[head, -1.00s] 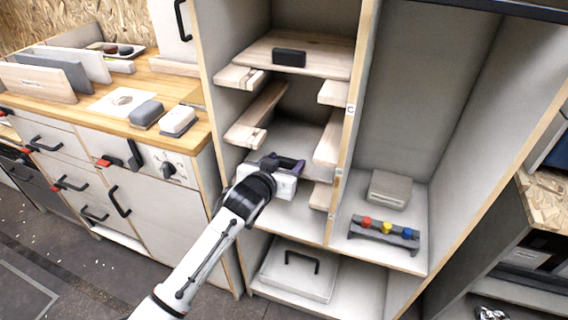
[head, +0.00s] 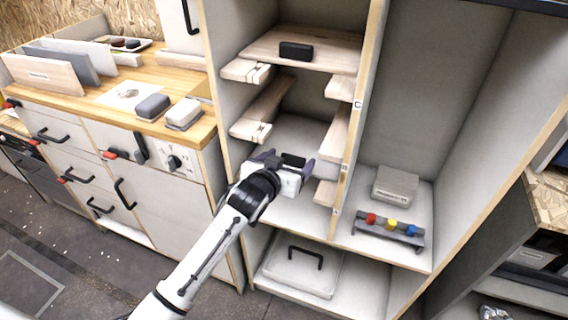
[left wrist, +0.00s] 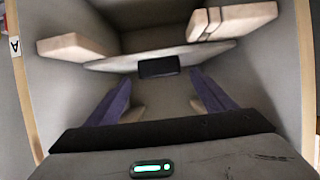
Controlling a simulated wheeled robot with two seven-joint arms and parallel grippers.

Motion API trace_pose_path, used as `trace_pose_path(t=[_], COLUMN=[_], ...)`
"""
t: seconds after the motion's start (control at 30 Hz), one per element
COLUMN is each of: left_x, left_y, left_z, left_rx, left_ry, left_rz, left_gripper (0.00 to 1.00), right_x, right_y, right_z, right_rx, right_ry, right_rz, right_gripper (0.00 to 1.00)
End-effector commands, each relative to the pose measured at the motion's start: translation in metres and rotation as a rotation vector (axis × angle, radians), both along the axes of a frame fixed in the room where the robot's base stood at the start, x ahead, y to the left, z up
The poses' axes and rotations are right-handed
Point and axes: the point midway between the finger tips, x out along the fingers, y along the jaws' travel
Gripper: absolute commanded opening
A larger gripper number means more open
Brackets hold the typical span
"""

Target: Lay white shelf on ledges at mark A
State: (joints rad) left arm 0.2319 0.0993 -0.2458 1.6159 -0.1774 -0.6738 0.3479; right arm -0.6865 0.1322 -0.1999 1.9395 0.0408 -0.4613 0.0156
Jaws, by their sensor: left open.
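The white shelf (head: 297,138) lies low in the narrow cabinet bay, partly hidden by my left gripper. In the left wrist view, mark A (left wrist: 14,46) is on the post, and the white shelf (left wrist: 115,64) spans two wooden ledges, which the upside-down picture shows above it. The right ledge at A (head: 325,192) also shows in the head view. The shelf's black grip block (left wrist: 158,67) is at its front edge. My left gripper (head: 288,163) is open in front of the shelf, its purple fingers apart on either side of the block. My right gripper is not in view.
A wooden shelf (head: 315,48) with a black block rests on the ledges at mark C. Bare ledges (head: 265,110) are at the middle level. A grey box (head: 395,184) and a rack with coloured knobs (head: 388,229) stand in the right bay. A lidded bin (head: 303,265) sits below.

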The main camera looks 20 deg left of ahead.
Motion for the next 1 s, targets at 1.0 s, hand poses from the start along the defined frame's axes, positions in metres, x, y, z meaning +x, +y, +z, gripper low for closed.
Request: trace_pose_path(t=[1.0], left_x=[-0.15], left_y=[-0.006], left_z=[-0.051], left_rx=[0.004], left_ry=[0.135], left_rz=[-0.067], left_gripper=[0.76], right_x=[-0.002], right_y=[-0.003], right_z=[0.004], right_rx=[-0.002], right_ry=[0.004], right_rz=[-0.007], right_gripper=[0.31])
